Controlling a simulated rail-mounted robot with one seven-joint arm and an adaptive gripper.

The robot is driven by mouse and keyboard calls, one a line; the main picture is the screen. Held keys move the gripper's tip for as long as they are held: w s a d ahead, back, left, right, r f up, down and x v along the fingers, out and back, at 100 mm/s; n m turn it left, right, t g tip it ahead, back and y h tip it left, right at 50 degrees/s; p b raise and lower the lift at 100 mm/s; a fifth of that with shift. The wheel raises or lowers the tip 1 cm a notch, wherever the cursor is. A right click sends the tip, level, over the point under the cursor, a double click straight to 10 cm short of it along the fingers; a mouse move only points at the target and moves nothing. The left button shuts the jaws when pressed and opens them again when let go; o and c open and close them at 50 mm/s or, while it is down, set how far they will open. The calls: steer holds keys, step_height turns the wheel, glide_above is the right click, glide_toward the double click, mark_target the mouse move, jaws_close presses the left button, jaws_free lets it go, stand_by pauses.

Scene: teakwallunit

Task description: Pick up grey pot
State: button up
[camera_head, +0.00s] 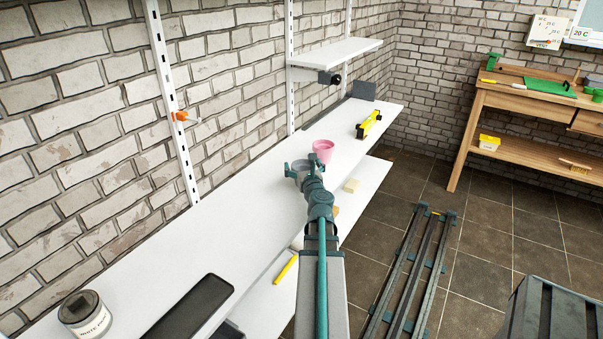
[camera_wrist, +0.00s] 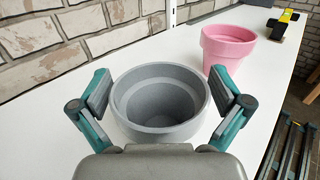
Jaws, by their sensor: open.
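The grey pot (camera_wrist: 160,84) stands upright on the white shelf, its round opening facing up, close in front of my wrist camera. My gripper (camera_wrist: 170,90) is open, with one finger at the left of the pot and one at the right, and a gap seems to show on each side. In the head view, my gripper (camera_head: 302,167) is at the shelf, and the grey pot (camera_head: 301,166) shows between its fingers, partly hidden by my arm. The pot's lower front is hidden by the gripper's body in the wrist view.
A pink pot (camera_head: 323,151) stands just beyond the grey pot; it also shows in the wrist view (camera_wrist: 229,50). A yellow and black tool (camera_head: 369,124) lies farther along the white shelf (camera_head: 170,250). A brick wall runs behind. A can (camera_head: 86,315) and a black tray (camera_head: 188,308) are nearer.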

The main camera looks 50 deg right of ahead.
steer(key=shift+w+d, duration=0.25)
steer(key=shift+a, duration=0.1)
steer(key=c, duration=1.2)
steer(key=shift+o, duration=0.2)
steer(key=shift+r+p, duration=0.5)
steer(key=shift+r, duration=0.35)
steer(key=s+a+r+b, duration=0.9)
steer(key=s+r+b, duration=0.1)
steer(key=b, duration=0.4)
steer(key=shift+a+r+b, duration=0.35)
steer(key=shift+r, duration=0.3)
